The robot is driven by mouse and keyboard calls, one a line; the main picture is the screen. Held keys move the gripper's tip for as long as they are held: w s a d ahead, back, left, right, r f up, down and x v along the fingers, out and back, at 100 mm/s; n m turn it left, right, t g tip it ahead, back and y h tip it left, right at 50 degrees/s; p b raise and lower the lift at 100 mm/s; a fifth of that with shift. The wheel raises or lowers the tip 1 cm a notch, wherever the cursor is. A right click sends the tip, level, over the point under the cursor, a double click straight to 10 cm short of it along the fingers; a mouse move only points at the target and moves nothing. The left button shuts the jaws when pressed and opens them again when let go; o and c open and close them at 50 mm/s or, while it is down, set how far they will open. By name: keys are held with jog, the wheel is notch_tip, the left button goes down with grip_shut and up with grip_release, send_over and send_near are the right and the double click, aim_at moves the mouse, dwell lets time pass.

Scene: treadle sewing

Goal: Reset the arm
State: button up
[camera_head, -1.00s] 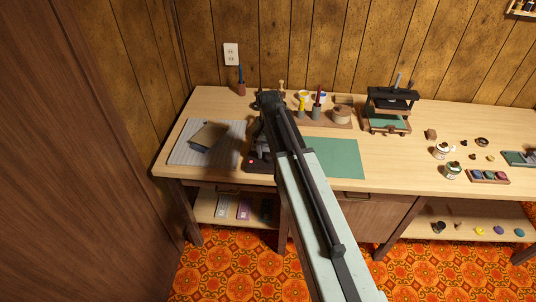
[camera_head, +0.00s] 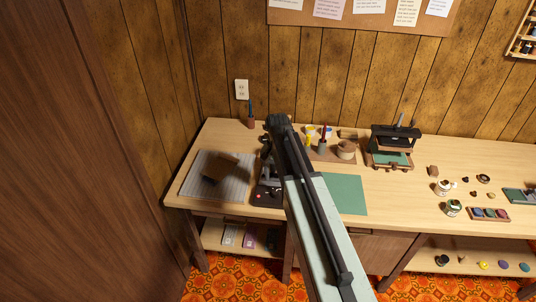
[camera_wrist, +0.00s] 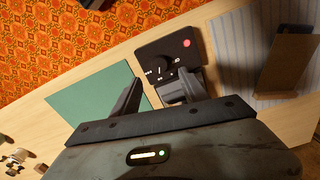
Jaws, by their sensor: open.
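My arm reaches from the bottom of the head view over the wooden workbench (camera_head: 410,205). In the wrist view my gripper (camera_wrist: 152,95) has its two dark fingers apart with nothing held between them. A black device with a red button (camera_wrist: 168,62) lies on the bench beyond the fingers; in the head view it shows (camera_head: 268,190) beside my arm, partly hidden. The gripper's fingertips are hidden by my arm in the head view.
A green mat (camera_head: 346,194) lies right of my arm. A small press (camera_head: 393,147), jars and a holder with tools stand behind and right. A brown door or cabinet side (camera_head: 70,170) bounds the left.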

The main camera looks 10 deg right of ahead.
jog(key=s+n, duration=0.5)
jog(key=s, duration=1)
jog(key=shift+d, duration=0.15)
jog(key=shift+d, duration=0.1)
